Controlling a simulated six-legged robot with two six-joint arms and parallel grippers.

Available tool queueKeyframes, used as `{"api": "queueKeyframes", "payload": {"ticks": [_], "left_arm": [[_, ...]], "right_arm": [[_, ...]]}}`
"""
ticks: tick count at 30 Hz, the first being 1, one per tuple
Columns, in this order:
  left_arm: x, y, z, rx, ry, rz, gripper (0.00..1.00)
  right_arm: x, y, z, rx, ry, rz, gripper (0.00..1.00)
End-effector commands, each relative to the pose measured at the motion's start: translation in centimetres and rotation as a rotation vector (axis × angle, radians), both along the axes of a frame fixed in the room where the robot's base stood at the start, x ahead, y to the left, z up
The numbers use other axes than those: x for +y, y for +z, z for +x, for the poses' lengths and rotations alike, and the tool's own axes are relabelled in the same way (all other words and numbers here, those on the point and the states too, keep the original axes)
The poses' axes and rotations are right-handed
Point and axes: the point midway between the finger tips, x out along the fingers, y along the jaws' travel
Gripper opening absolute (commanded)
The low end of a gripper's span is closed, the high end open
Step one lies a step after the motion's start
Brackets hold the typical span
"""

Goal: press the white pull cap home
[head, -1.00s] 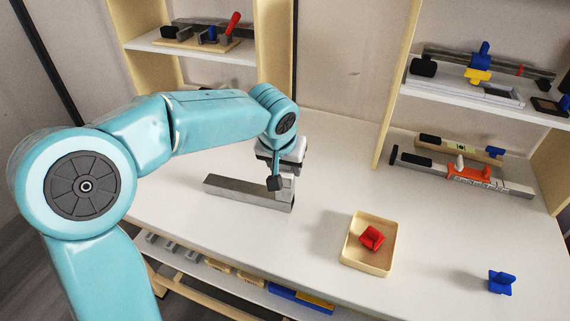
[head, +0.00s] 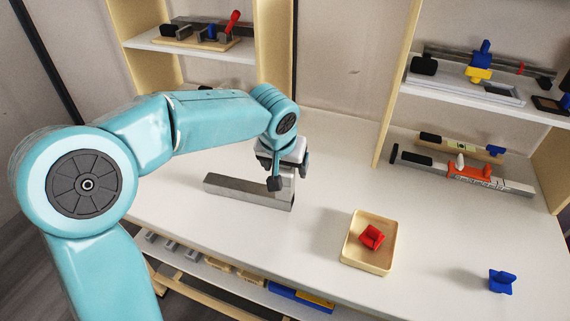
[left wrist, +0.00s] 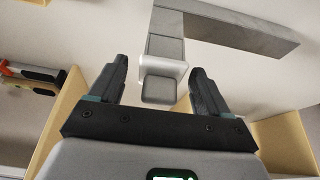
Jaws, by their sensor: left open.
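The white pull cap (left wrist: 163,70) shows in the left wrist view at the end of a grey metal bar (left wrist: 235,30), with a grey square face towards the camera. Whether a gap is left between cap and bar I cannot tell. My left gripper (left wrist: 158,70) is open, with one dark finger on each side of the cap and room between. In the head view the bar (head: 235,190) lies on the white bench, and my left gripper (head: 289,172) is over its right end, hiding the cap there. My right gripper is not in view.
A beige tray (head: 352,257) with a red part (head: 371,237) stands right of the bar. A blue part (head: 501,281) lies further right. Shelves with tools stand at the back left and right; a long tool with an orange part (head: 468,171) lies at the back right. The bench's middle is clear.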

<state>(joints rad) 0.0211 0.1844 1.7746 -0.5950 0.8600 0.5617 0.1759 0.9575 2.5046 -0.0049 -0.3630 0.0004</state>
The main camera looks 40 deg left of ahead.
Motion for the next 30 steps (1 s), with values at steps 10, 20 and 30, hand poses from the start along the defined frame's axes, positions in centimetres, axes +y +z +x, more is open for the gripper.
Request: {"api": "queueKeyframes", "payload": {"ticks": [10,20,30], "left_arm": [[-0.6,4.8,-1.6,-0.010,0.000,0.000,0.78],[-1.7,12.5,-4.6,-0.004,-0.001,0.000,0.78],[-2.0,15.1,-5.8,0.001,0.000,0.000,0.78]], "right_arm": [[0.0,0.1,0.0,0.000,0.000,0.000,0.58],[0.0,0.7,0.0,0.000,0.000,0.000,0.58],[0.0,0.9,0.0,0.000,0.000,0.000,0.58]]}}
